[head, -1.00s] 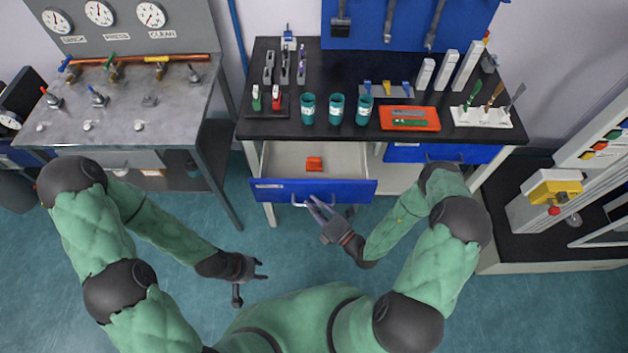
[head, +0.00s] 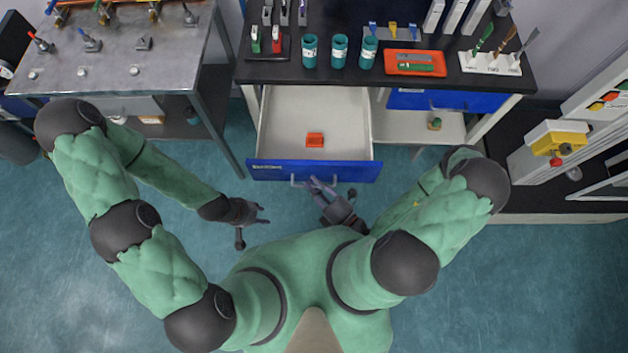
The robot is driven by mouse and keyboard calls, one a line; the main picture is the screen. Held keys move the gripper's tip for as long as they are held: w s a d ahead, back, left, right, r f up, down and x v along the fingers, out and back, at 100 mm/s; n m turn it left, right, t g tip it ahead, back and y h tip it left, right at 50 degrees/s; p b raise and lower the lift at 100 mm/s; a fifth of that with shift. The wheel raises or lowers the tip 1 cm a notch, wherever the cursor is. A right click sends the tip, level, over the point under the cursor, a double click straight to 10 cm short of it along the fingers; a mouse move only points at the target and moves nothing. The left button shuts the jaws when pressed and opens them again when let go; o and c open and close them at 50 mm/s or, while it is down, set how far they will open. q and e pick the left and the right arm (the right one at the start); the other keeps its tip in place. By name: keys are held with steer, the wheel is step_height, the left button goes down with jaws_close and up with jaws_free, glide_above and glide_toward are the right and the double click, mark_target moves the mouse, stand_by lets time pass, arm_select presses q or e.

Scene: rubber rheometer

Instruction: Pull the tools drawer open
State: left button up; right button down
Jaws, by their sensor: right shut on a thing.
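The tools drawer is the blue-fronted drawer (head: 270,170) under the left part of the black bench, and it is pulled well out, showing its pale inside. My left gripper (head: 254,226) is open and empty, over the floor in front and to the left of the drawer.
A second blue drawer (head: 448,101) at the right is shut, above an open shelf. The black bench top (head: 270,73) holds teal cups, an orange tray and tool stands. A steel table (head: 110,72) stands left. The floor before the drawer is clear.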

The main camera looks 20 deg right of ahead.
steer(key=c, duration=1.1)
jaws_free()
steer(key=shift+c, duration=0.2)
steer(key=shift+d, duration=0.1)
steer(key=v, duration=1.2)
